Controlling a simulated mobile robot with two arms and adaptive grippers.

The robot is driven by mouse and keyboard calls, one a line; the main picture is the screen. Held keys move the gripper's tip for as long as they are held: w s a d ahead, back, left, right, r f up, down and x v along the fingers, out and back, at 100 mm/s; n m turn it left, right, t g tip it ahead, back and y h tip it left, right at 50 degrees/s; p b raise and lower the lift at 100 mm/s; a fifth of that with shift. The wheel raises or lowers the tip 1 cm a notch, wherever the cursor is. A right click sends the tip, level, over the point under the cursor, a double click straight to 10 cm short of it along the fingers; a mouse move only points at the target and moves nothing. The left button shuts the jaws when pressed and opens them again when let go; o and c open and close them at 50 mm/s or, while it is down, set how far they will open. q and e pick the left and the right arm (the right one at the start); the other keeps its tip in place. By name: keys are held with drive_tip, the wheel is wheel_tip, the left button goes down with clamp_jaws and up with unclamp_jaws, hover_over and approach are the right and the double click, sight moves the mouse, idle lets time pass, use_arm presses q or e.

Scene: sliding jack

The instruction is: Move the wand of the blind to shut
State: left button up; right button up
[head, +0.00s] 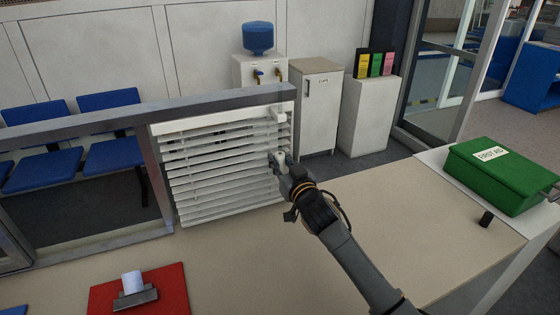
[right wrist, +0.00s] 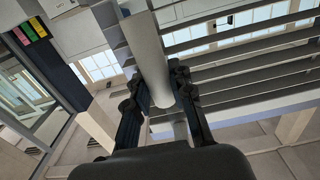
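The white blind (head: 222,165) hangs in a grey frame at the counter's back edge. Its slats stand apart with dark gaps between them. In the right wrist view its slats (right wrist: 255,75) cross the upper right. The wand (right wrist: 152,50) is a pale rod coming down from the top, its lower end between my fingers. My right gripper (head: 277,158) is at the blind's right edge in the head view. In the right wrist view its fingers (right wrist: 162,85) lie close against both sides of the wand. In the head view the gripper hides most of the wand. My left gripper is not in view.
The beige counter (head: 225,260) is mostly clear in front of the blind. A red mat (head: 170,285) with a small grey holder lies front left. A green first aid box (head: 500,175) and a small black cylinder (head: 486,219) are at right. A water cooler (head: 258,68) stands behind.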

clamp_jaws()
wheel_tip(320, 180, down, 8)
drive_tip(key=b, duration=0.5)
drive_tip(key=shift+w+r, duration=0.1)
drive_tip(key=shift+r, duration=0.05)
drive_tip(key=shift+f, duration=0.2)
drive_tip(key=o, duration=0.7)
unclamp_jaws()
drive_tip(key=shift+o, duration=1.3)
drive_tip(key=shift+r, duration=0.1)
drive_tip(key=shift+s+r, duration=0.2)
